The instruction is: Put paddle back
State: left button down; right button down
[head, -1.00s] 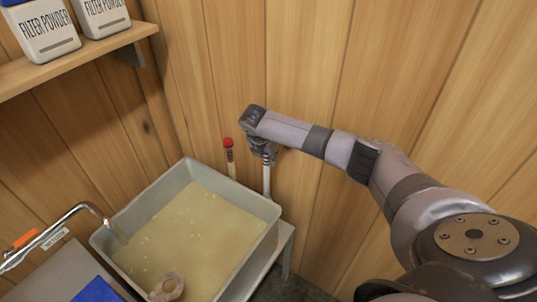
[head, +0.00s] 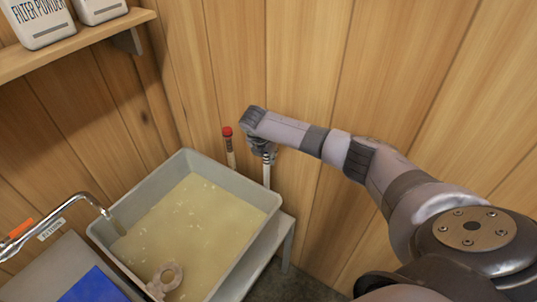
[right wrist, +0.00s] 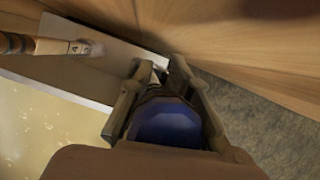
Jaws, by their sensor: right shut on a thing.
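My right gripper (head: 264,152) is shut on the paddle. The paddle's pale, banded shaft (head: 267,174) hangs roughly upright below the fingers, close to the wood wall, just behind the back right edge of the grey pan (head: 240,184). Its lower end is hidden behind the pan. In the right wrist view a blue part (right wrist: 168,128) shows between the fingers. A red-topped stick (head: 229,147) stands left of the gripper, behind the pan, apart from it. My left gripper is not in view.
The pan holds cloudy yellowish liquid with a pale ring-shaped piece (head: 166,279) at its front. A metal spout (head: 88,198) reaches over its left side. A light stand (head: 282,226) supports the pan. A shelf (head: 85,45) with white containers is at upper left.

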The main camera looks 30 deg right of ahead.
jog(key=c, duration=1.4)
grip_release()
jog(key=o, duration=0.6)
jog(key=shift+o, duration=0.2)
jog(key=shift+r, duration=0.1)
jog(key=p+v, duration=0.5)
jog(key=p, duration=0.1)
jog(key=shift+r+p, duration=0.2)
jog(key=shift+p, duration=0.15)
jog(key=shift+v, duration=1.3)
jog(key=shift+s, duration=0.1)
